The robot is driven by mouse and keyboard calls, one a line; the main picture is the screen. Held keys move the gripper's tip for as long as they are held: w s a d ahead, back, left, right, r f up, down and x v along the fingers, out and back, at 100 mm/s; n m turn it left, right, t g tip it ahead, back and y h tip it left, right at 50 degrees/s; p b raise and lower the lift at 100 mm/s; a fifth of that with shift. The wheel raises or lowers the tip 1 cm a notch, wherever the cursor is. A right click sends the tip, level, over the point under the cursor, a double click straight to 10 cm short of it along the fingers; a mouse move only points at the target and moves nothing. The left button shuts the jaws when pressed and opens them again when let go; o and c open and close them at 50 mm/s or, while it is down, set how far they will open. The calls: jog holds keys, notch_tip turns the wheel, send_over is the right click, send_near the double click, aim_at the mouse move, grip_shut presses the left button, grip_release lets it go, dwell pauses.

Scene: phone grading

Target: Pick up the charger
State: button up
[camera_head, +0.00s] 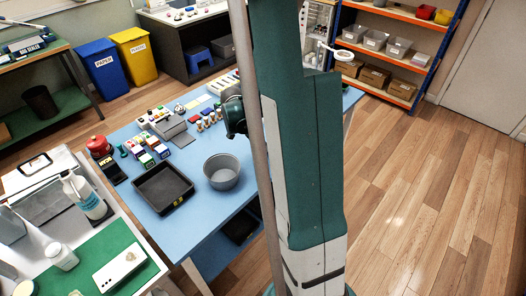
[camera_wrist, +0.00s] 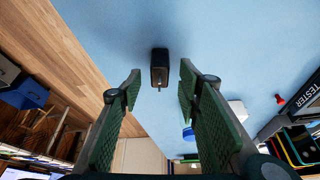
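The charger (camera_wrist: 160,66) is a small black block with metal prongs at one end. In the wrist view it lies on the blue tabletop (camera_wrist: 215,35), close to the table's edge. My gripper (camera_wrist: 158,80) is open, with its two green padded fingers apart. The charger shows between the fingertips, slightly beyond them, and nothing is held. I cannot tell the exact height of the fingers above it. In the head view I cannot make out the charger or the fingers; my own arm covers that part of the table.
In the head view, a black tray (camera_head: 163,187) and a grey round bin (camera_head: 222,172) stand on the blue table (camera_head: 205,232). Small coloured boxes (camera_head: 146,150) and a red item (camera_head: 98,146) are behind. In the wrist view, a tester (camera_wrist: 302,98) is at right. Around the charger is clear.

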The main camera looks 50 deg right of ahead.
jog(key=shift+x, duration=1.45)
jog(key=c, duration=1)
